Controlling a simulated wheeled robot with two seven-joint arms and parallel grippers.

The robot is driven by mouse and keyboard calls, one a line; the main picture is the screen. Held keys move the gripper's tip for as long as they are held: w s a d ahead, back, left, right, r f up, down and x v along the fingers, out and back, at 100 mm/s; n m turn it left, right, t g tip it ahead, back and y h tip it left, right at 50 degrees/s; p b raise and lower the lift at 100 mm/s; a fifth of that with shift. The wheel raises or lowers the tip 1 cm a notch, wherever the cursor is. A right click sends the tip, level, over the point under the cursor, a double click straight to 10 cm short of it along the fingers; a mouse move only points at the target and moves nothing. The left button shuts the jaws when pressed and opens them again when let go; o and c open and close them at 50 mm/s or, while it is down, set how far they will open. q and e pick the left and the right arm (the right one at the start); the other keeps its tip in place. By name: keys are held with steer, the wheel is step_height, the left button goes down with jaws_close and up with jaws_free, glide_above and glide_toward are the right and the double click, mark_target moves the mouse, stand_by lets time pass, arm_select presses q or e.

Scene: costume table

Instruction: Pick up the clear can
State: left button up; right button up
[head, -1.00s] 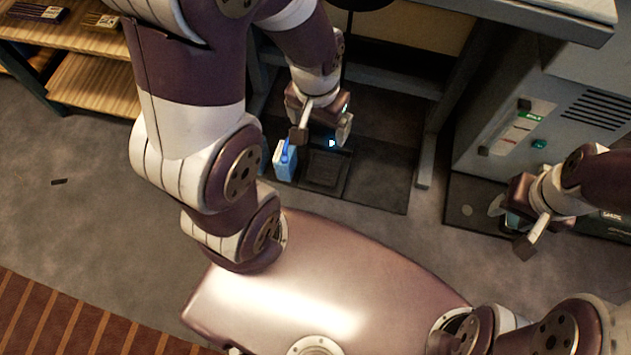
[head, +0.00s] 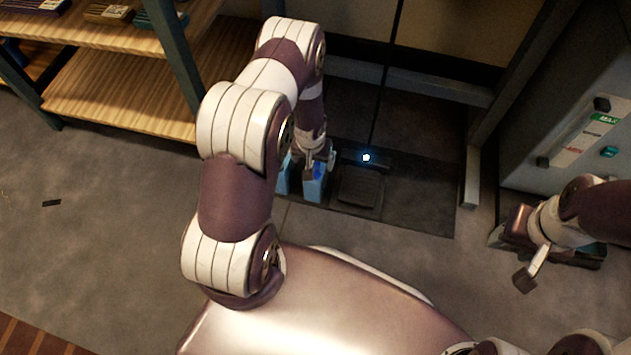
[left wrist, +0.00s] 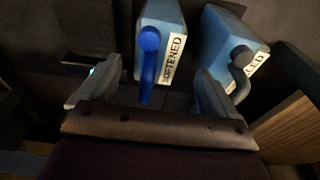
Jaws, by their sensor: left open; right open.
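Two light blue cans stand side by side on the dark floor mat. One can (head: 314,186) has a bright blue spout and reads "SOFTENED" in the left wrist view (left wrist: 172,22). The other can (head: 284,178) has a grey cap and spout in the left wrist view (left wrist: 222,38); its label is partly hidden, ending in what looks like "LD". Neither looks see-through. My left gripper (head: 319,161) is open above the cans; in its wrist view the blue-spouted can lies ahead between the fingers (left wrist: 150,92), the grey-capped can beyond the right finger. My right gripper (head: 522,250) is open and empty.
A wooden shelf unit (head: 120,100) stands at the left. A dark square pad (head: 361,188) with a small glowing light (head: 366,157) lies right of the cans.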

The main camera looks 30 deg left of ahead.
arm_select(q)
steer(key=f+b, duration=0.2)
steer(key=f, duration=0.1)
steer(key=f+b, duration=0.2)
steer(key=shift+w+d, duration=0.2)
steer(key=shift+w, duration=0.1)
steer(key=shift+r, duration=0.15)
jaws_close()
steer(key=shift+w, duration=0.1)
steer(key=shift+r+p, duration=0.15)
steer(key=shift+p, duration=0.2)
